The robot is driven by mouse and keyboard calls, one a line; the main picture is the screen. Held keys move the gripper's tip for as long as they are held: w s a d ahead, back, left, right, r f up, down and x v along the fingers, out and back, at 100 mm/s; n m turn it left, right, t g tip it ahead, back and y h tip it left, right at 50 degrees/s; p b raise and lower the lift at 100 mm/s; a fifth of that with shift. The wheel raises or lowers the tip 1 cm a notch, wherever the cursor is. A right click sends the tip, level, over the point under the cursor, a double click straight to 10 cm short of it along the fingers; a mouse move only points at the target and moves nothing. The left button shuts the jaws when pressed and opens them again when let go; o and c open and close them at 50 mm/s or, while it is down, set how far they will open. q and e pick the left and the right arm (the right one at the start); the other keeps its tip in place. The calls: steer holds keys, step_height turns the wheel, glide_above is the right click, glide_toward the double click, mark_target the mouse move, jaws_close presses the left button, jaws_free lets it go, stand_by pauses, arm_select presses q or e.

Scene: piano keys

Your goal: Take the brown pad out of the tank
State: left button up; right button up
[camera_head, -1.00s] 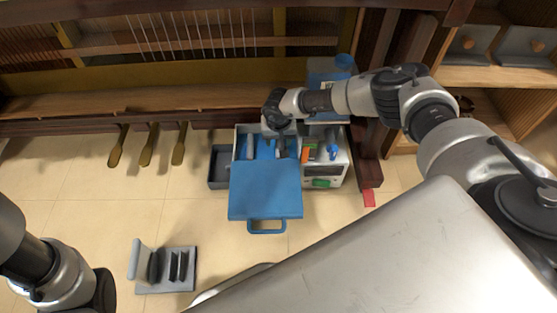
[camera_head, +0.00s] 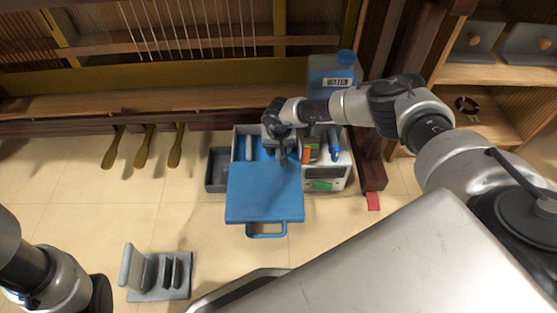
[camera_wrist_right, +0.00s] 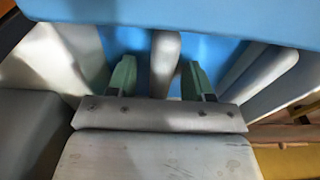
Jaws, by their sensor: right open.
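The tank (camera_head: 237,145) is a pale open box with a blue interior at the piano's foot, in the middle of the head view. Its blue lid (camera_head: 264,192) with a loop handle covers the near side. My right gripper (camera_head: 283,158) is over the tank opening, pointing down. In the right wrist view its green-tipped fingers (camera_wrist_right: 158,80) are open, with a narrow pale grey-beige upright piece (camera_wrist_right: 164,55) between them, not visibly gripped. Other pale uprights stand to each side. No piece looks clearly brown. My left gripper is out of view; only my left arm shows.
A blue water jug (camera_head: 331,76) stands behind the tank. A white unit with a green patch (camera_head: 323,186) adjoins it at right, and a dark tray (camera_head: 217,167) at left. A grey slotted stand (camera_head: 160,276) is on the floor. Piano pedals (camera_head: 143,147) hang at left.

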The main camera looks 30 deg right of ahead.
steer(key=shift+c, duration=0.5)
jaws_close()
